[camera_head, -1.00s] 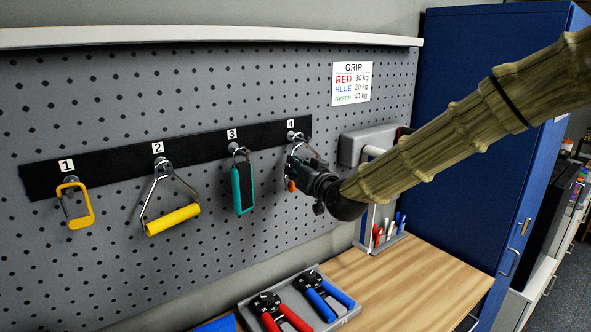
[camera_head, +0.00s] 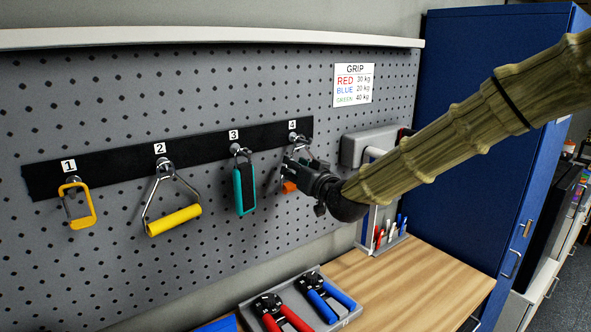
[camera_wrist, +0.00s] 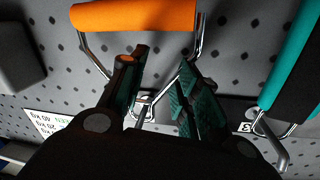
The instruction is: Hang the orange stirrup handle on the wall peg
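The orange stirrup handle (camera_head: 289,187) is at the peg under label 4, mostly hidden by my gripper in the head view. In the wrist view its orange grip (camera_wrist: 134,16) is at the top, and its metal frame runs down towards the wall peg (camera_wrist: 143,105). That peg also shows in the head view (camera_head: 293,137). The frame's top appears to be at the peg; the contact is partly hidden. My gripper (camera_wrist: 160,75) has its two fingers apart, between the sides of the frame, with nothing seen clamped between them.
A teal handle (camera_head: 244,190) hangs on peg 3, a yellow stirrup handle (camera_head: 173,219) on peg 2 and a yellow loop (camera_head: 80,206) on peg 1. A tray (camera_head: 345,318) with red and blue hand grippers lies on the wooden bench (camera_head: 410,285). A blue cabinet (camera_head: 465,130) stands right.

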